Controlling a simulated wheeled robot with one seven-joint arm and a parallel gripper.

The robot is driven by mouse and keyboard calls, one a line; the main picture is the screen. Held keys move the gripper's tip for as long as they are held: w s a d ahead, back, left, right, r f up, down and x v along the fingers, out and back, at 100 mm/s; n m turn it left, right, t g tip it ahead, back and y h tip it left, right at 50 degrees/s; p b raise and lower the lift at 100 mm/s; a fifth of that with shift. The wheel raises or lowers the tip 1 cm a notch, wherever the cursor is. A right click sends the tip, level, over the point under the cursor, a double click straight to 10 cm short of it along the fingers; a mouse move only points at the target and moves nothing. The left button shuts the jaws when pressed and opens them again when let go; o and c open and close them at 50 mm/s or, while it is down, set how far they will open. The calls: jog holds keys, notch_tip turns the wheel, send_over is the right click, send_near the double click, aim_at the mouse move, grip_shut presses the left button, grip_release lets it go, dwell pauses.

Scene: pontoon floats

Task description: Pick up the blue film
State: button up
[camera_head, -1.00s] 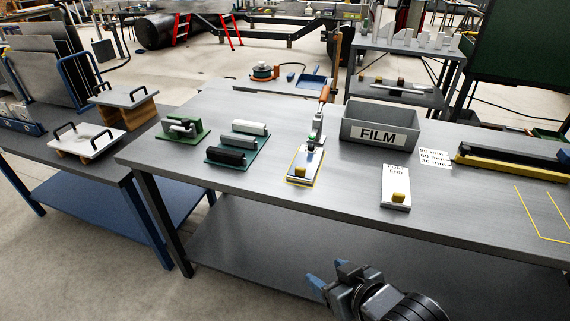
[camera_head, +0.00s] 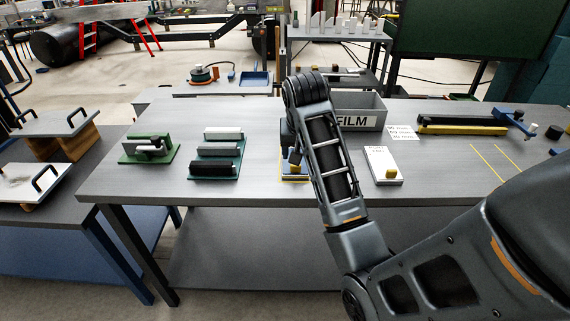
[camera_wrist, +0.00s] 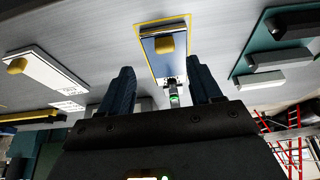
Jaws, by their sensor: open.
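The blue film (camera_wrist: 152,49) looks like a flat blue sheet on a pale board inside a yellow outline, with a small yellow block (camera_wrist: 165,45) on top. In the head view the film's board (camera_head: 294,179) lies on the grey bench, mostly hidden behind my arm. My gripper (camera_wrist: 161,70) is open and empty; in the wrist view its two dark blue fingers stand apart, with the film's near end seen through the gap. A small green and silver piece (camera_wrist: 174,97) also shows between the fingers. In the head view my arm largely hides the gripper.
A grey bin marked FILM (camera_head: 372,110) stands behind my arm. A white board with a yellow block (camera_head: 383,167) lies right of the film. Green bases with rollers (camera_head: 217,160) stand left. A yellow and black bar (camera_head: 463,125) lies at the right.

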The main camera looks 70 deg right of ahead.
jog(key=shift+w+p+x, duration=0.2)
jog(key=shift+p+x, duration=0.1)
jog(key=shift+x, duration=1.65)
jog(key=shift+w+p+x, duration=0.2)
jog(key=shift+p+x, duration=0.05)
jog(key=shift+x, duration=1.65)
jog(key=shift+c, duration=0.4)
jog(key=c, duration=1)
